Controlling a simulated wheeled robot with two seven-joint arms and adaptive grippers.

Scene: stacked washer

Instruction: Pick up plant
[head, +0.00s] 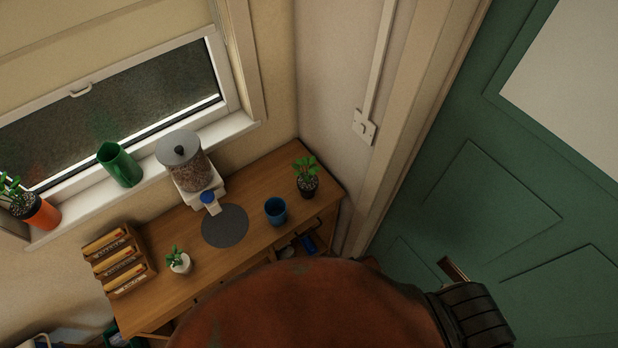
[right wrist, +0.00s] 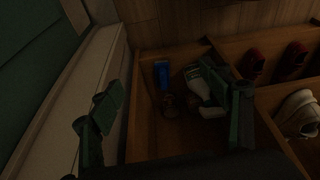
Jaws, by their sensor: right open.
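Three potted plants show in the head view. One in a black pot (head: 307,184) stands on the far right corner of the wooden table. A small one in a white pot (head: 179,262) stands near the table's front left. One in an orange pot (head: 40,212) sits tilted-looking at the far left by the windowsill. My right gripper (right wrist: 158,90) shows in the right wrist view, its two dark green fingers spread apart with nothing held. It faces open wooden compartments; no plant shows there. My left gripper is not visible.
The compartments hold a blue item (right wrist: 162,74), red shoes (right wrist: 294,55) and a white shoe (right wrist: 298,114). A green door (head: 500,190) stands right.

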